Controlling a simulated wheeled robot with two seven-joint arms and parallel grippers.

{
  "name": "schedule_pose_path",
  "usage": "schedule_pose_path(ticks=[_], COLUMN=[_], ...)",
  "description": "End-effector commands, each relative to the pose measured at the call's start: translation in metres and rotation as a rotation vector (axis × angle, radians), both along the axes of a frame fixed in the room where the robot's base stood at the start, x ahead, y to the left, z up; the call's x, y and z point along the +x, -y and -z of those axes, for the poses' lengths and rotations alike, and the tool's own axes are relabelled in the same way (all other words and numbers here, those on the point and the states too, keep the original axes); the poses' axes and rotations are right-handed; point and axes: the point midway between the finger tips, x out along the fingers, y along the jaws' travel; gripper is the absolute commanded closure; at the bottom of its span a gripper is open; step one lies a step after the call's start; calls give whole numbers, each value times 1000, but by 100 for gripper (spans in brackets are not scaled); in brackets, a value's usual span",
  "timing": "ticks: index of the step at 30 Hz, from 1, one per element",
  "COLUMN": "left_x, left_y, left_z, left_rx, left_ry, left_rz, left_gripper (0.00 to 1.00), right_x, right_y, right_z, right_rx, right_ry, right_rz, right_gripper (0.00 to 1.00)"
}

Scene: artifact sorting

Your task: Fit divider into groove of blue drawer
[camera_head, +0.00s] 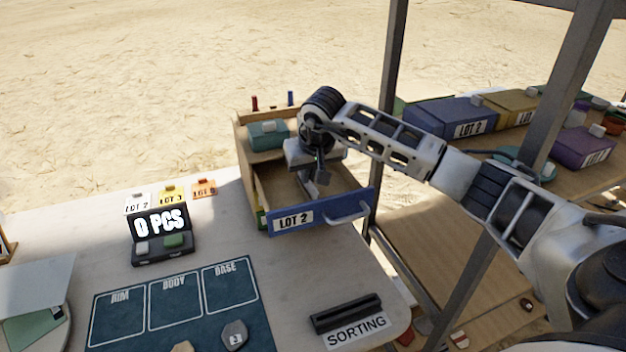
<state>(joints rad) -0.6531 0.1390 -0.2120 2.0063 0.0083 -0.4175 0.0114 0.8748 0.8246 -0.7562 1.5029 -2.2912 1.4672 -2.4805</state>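The blue drawer (345,214), labelled LOT 2, is pulled out of the wooden cabinet (243,150) on the table. Its wooden inside shows in part. My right gripper (319,178) points down over the open drawer, its fingertips at or inside the drawer space. The fingers are small and dark here, and I cannot tell whether they are closed on anything. I cannot make out a divider or the groove; the gripper and arm hide part of the drawer. My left gripper is not in view.
A black slotted holder (345,312) with a SORTING label stands at the table's front right. A metal post (388,110) rises right of the cabinet. Shelves with lot boxes (455,115) stand beyond.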

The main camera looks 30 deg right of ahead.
Motion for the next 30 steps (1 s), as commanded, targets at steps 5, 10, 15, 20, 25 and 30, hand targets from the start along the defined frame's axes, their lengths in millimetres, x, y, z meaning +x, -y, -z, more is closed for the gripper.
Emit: schedule_pose_path(ticks=[5, 10, 15, 20, 25, 30], left_x=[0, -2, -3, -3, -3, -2], left_y=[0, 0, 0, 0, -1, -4], left_z=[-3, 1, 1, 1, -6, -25], left_rx=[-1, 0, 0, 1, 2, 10], left_ry=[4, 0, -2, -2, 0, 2], left_rz=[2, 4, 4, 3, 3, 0], left_gripper=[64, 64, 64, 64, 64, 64], right_x=[1, 0, 0, 0, 0, -5], right_y=[0, 0, 0, 0, 0, -1], right_z=[-1, 3, 3, 3, -6, -38], right_rx=[-1, -1, 0, 0, 0, -2], right_ry=[2, 1, 1, 1, 2, 3], right_rz=[-1, 0, 0, 0, 0, 2], right_gripper=[100, 100, 76, 76, 76, 76])
